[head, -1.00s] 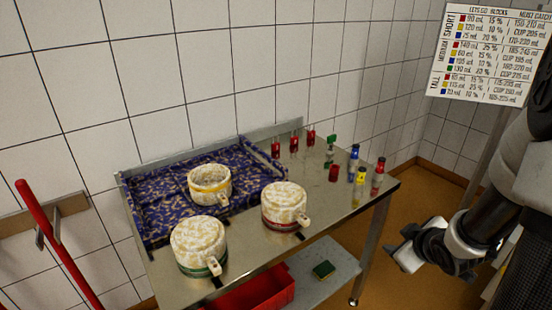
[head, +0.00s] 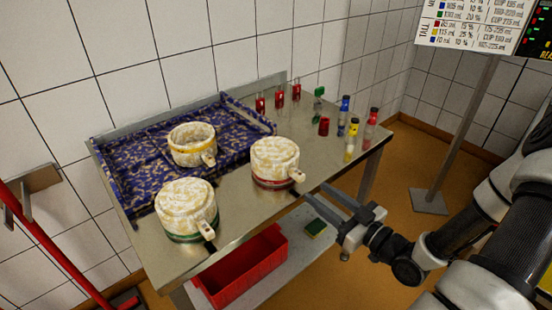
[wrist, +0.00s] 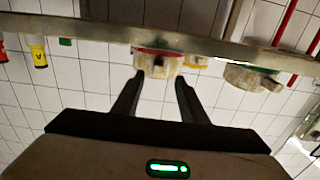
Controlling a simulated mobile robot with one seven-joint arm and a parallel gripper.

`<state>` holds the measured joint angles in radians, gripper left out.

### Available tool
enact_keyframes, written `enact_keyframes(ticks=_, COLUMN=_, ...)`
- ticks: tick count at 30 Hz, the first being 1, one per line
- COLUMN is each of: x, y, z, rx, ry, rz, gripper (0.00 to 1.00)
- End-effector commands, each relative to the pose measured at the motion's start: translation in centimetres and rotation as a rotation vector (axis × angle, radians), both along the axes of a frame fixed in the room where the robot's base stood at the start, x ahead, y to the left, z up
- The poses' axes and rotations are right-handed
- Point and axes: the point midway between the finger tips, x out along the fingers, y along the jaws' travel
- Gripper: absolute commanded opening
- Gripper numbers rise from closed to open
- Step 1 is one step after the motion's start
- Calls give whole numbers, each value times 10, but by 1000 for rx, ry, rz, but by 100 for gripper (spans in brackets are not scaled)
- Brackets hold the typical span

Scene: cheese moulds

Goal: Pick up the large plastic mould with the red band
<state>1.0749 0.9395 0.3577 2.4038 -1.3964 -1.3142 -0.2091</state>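The mould with the red band (head: 274,161) is a cream, mottled round pot with a short handle (head: 297,176) pointing to the front right. It stands upright near the front edge of the steel table. It also shows in the wrist view (wrist: 157,66), where the picture is upside down, beyond and between my fingertips. My gripper (head: 328,193) is open and empty, just off the table's front edge, to the right of and apart from this mould. Its two fingers show spread in the wrist view (wrist: 160,80).
A green-banded mould (head: 186,208) stands front left. A yellow-banded mould (head: 192,144) sits in the blue patterned tray (head: 119,183). Several small bottles (head: 344,112) stand at the table's right. A red bin (head: 245,272) and a sponge (head: 315,227) are on the lower shelf.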

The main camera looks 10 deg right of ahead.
Motion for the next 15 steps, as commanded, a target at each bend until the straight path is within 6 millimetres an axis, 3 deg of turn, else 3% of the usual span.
enact_keyframes(ticks=4, x=21, y=14, z=0, rx=-1, ry=-1, rz=1, gripper=39)
enact_keyframes(ticks=15, x=52, y=32, z=3, rx=-3, ry=-1, rz=2, gripper=39)
